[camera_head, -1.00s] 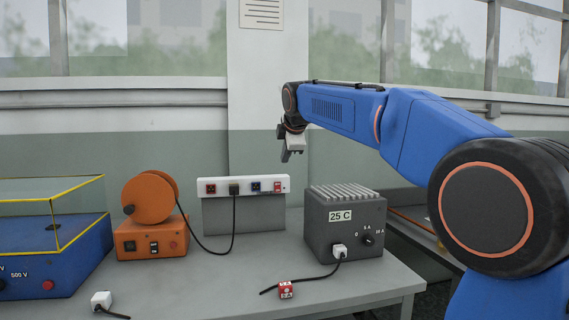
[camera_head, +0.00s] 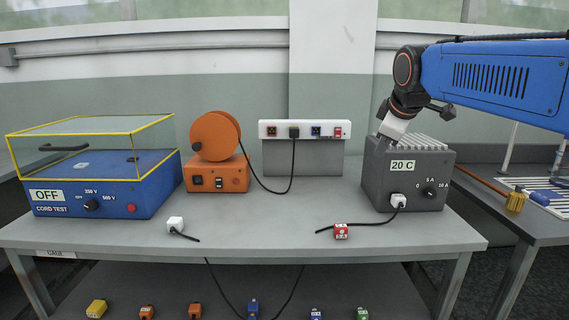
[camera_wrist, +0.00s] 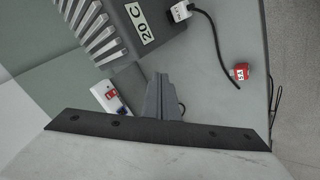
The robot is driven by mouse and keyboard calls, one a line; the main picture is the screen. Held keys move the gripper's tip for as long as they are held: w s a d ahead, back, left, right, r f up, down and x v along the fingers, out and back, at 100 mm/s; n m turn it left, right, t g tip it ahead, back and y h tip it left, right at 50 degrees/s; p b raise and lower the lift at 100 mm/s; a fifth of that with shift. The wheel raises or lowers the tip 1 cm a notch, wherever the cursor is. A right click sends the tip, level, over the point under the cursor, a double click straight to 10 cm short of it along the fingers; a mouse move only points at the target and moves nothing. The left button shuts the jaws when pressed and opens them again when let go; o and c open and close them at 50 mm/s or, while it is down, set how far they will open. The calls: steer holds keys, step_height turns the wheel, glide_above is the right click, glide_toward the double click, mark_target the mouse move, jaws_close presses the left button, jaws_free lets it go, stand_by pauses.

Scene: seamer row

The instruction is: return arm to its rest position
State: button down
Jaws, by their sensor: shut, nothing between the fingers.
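My blue arm (camera_head: 495,76) reaches in from the right in the head view. My gripper (camera_head: 381,146) points down, in front of the upper left edge of the dark grey ribbed box (camera_head: 376,185) in the picture; I cannot tell if they touch. Its fingers are shut and empty, and they show in the wrist view (camera_wrist: 158,98). The grey box has a "20 C" label, a knob and a white plug (camera_head: 398,201) in its front.
The grey bench (camera_head: 270,235) holds a blue cord tester (camera_head: 110,192) marked OFF, an orange reel unit (camera_head: 216,176), a socket strip (camera_head: 304,130), a white plug (camera_head: 175,224) and a red plug (camera_head: 341,231). A brush (camera_head: 515,201) lies on the right table.

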steer(key=s+d+f+m+g, duration=0.3)
steer(key=s+f+m, duration=0.8)
steer(key=s+f, duration=1.6)
steer(key=s, duration=0.4)
steer(key=shift+s+d+f, duration=0.15)
steer(key=shift+s, duration=0.1)
